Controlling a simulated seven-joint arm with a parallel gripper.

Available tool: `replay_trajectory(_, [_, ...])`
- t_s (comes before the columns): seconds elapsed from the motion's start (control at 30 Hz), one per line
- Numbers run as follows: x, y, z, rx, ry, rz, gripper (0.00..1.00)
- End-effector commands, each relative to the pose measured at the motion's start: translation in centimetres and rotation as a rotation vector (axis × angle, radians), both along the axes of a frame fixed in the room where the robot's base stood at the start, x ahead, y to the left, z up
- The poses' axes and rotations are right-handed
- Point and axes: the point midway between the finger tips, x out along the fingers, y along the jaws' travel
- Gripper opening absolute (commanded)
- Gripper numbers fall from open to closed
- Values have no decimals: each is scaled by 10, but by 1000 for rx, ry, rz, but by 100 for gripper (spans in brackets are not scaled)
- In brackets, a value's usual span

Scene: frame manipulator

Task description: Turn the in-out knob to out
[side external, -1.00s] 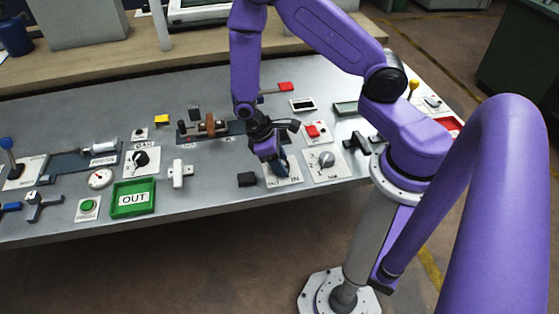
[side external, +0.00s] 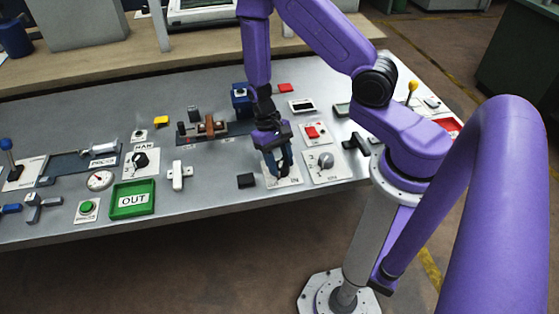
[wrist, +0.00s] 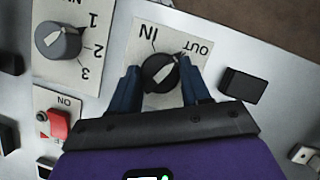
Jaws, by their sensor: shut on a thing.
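The in-out knob (wrist: 160,74) is a round black knob with a white pointer on a pale plate (wrist: 150,32) marked IN and OUT. In the wrist view its pointer slants up and right, toward the OUT lettering. My gripper (wrist: 160,86) has its two dark blue fingers on either side of the knob and is shut on it. In the side external view my gripper (side external: 278,168) reaches down to the plate (side external: 293,181), where IN shows and the fingers hide much of the knob.
A grey 1-2-3 selector knob (wrist: 58,41) and a red switch (wrist: 58,124) sit beside the plate. A black block (wrist: 240,85) lies on its other side. A green tray with an OUT sign (side external: 133,213) stands farther left on the metal panel.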

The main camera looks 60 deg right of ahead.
Motion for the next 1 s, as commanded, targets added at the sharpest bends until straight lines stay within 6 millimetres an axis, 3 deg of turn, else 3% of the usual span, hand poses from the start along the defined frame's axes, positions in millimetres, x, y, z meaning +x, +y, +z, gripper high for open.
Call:
replay_trajectory(0.3, [0, 0, 0, 1, 0, -116, 16])
replay_trajectory(0.83, [0, -1, 0, 1, 1, -139, 16])
replay_trajectory(0.87, [0, -1, 0, 1, 1, -139, 53])
replay_trajectory(0.9, [0, -1, 0, 0, 1, -139, 66])
replay_trajectory(0.93, [0, -1, 0, 0, 1, -139, 72])
replay_trajectory(1.0, [0, -1, 0, 0, 0, -138, 72])
